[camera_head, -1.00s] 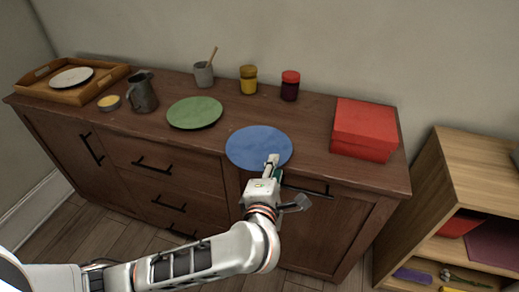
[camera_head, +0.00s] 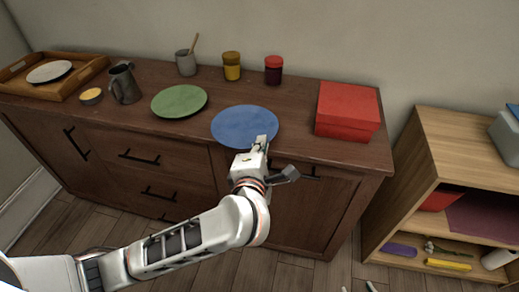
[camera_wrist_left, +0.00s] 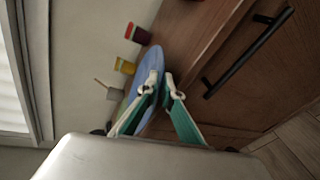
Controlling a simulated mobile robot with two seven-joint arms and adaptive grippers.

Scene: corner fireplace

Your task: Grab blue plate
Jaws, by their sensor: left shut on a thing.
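The round blue plate (camera_head: 246,126) lies on the dark wooden cabinet top, near its front edge. My left gripper (camera_head: 262,142) is shut on the plate's near right rim. In the left wrist view the fingertips (camera_wrist_left: 161,84) are at the edge of the blue plate (camera_wrist_left: 150,62), and they partly hide it. I cannot see any clear gap under the plate. Two small pale tips (camera_head: 358,287) at the bottom edge of the head view may be my right gripper, mostly cut off.
A green plate (camera_head: 180,101) lies just left of the blue one. A red box (camera_head: 347,109) stands to the right. Yellow (camera_head: 232,66) and dark red (camera_head: 273,70) jars stand behind. A dark pitcher (camera_head: 124,84) and wooden tray (camera_head: 70,86) are at left. An open shelf (camera_head: 452,144) stands right.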

